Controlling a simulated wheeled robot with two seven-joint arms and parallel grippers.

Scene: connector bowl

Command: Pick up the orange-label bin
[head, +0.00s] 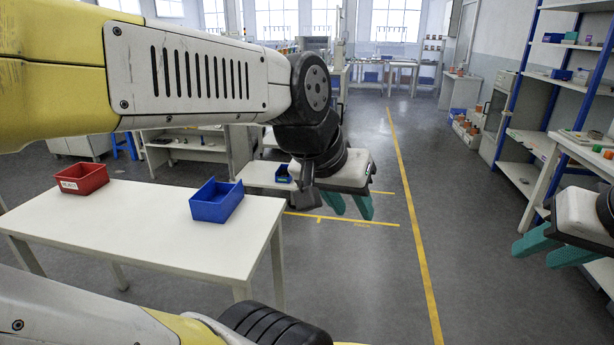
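I can make out no bin with an orange label. A red bin (82,179) with a white label sits on the white table at the left. A blue bin (216,202) stands on the same table, near its right end; no label shows on it. My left gripper (349,207) hangs in the air to the right of the table, its teal fingers apart and empty. My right gripper (541,252) is at the right edge, its teal fingers also apart and empty. Neither gripper touches a bin.
The white table (140,220) fills the lower left. A lower bench (258,176) with a small dark-blue bin (283,174) stands behind it, partly hidden by my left arm. Shelves (575,85) and a worktable (585,150) line the right. The floor between is clear, with yellow lines.

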